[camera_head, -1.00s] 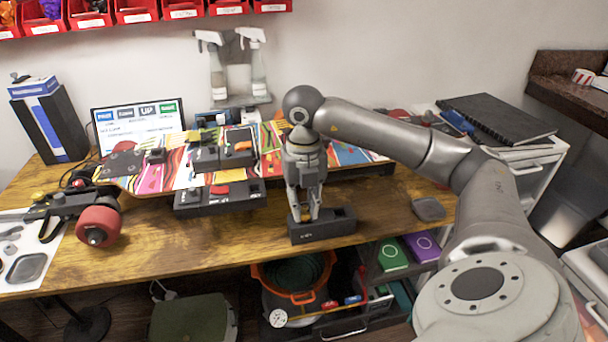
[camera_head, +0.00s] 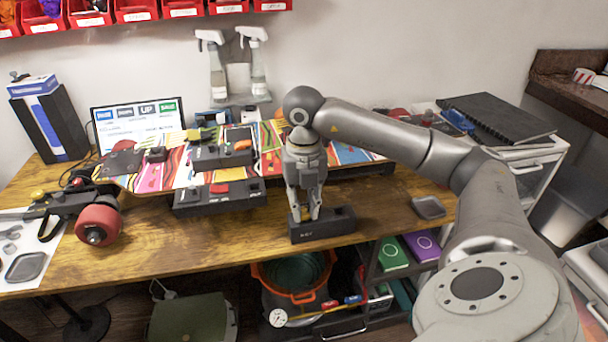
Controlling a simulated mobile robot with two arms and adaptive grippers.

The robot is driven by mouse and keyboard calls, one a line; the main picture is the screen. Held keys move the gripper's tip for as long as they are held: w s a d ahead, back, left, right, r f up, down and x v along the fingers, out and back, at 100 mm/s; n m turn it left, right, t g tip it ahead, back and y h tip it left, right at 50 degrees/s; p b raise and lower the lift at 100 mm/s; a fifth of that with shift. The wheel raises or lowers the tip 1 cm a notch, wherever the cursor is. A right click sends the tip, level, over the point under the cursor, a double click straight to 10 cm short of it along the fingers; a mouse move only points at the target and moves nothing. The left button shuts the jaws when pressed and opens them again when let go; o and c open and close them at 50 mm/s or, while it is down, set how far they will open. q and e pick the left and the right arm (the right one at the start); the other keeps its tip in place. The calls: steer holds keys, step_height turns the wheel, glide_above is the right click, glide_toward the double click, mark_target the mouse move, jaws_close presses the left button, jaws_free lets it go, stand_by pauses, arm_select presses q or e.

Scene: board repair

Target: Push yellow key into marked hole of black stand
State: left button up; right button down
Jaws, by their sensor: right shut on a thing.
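The black stand (camera_head: 338,224) is a low block near the front edge of the wooden table, left of the table's right end. My right gripper (camera_head: 305,215) points straight down over the left part of the stand, its fingertips at the stand's top. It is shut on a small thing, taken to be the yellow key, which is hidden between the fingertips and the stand. I cannot make out the marked hole. My left gripper is not in view.
Behind the stand lies a colourful skateboard deck (camera_head: 178,178) with black blocks on it; another black block (camera_head: 220,198) stands in front of it. A red wheel (camera_head: 99,221) is at left and a grey pad (camera_head: 428,207) at right. Table around the stand is clear.

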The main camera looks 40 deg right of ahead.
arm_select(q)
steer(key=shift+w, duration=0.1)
arm_select(e)
steer(key=c, duration=1.2)
jaws_free()
steer(key=shift+o, duration=0.3)
steer(key=shift+o, duration=1.1)
arm_select(q)
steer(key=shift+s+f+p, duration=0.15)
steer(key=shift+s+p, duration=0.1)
steer(key=shift+p, duration=0.25)
arm_select(e)
steer(key=shift+r, duration=0.6)
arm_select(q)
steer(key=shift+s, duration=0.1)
